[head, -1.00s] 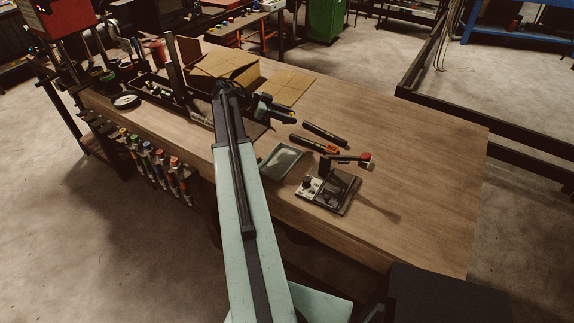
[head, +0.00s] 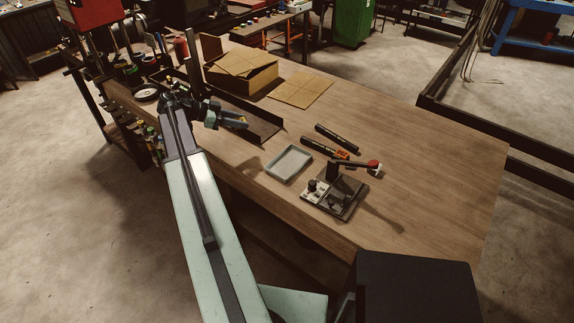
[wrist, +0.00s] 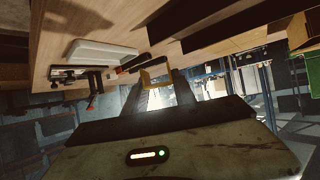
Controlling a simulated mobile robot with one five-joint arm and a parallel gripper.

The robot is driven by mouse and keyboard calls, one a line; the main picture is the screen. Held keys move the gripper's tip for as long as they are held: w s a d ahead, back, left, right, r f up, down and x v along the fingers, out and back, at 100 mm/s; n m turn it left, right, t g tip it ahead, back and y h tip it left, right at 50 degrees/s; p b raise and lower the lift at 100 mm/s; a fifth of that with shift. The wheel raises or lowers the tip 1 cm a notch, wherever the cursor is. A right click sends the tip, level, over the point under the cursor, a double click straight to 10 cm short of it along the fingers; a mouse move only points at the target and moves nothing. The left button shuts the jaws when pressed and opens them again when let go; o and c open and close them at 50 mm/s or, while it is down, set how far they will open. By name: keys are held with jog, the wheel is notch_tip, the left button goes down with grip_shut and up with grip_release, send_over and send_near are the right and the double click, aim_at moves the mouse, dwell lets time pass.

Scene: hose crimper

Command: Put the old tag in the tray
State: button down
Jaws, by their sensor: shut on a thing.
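My gripper (head: 240,122) is held over the near part of the workbench, left of the tray. It is shut on a small yellowish tag (wrist: 158,78), seen between the fingers in the wrist view; only a small yellow bit shows in the head view. The tray (head: 289,163) is a shallow, pale grey rectangle lying on the bench, and it looks empty. It also shows in the wrist view (wrist: 98,51). The gripper and tag are apart from the tray.
A crimper-like device (head: 338,190) with a red-knobbed lever stands right of the tray. A cardboard box (head: 240,72) and a dark open bin (head: 245,120) are farther back. The bench's right side is clear.

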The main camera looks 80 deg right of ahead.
jog(key=s+a+f+m+g+y+b, duration=0.15)
jog(key=s+a, duration=0.25)
jog(key=a, duration=0.5)
jog(key=s+a+f+m+y+b, duration=0.1)
jog(key=s+a+f+b, duration=0.25)
jog(key=a, duration=0.55)
jog(key=b, duration=0.1)
send_near(300, 162)
jog(key=s, duration=0.1)
jog(key=s+r, duration=0.1)
jog(key=s, duration=0.1)
jog(key=shift+s+d+r, duration=0.15)
jog(key=shift+s+r, duration=0.25)
jog(key=f+b, duration=0.4)
jog(key=shift+s+d, duration=0.35)
jog(key=c, duration=1.3)
grip_release()
jog(key=shift+r, duration=0.2)
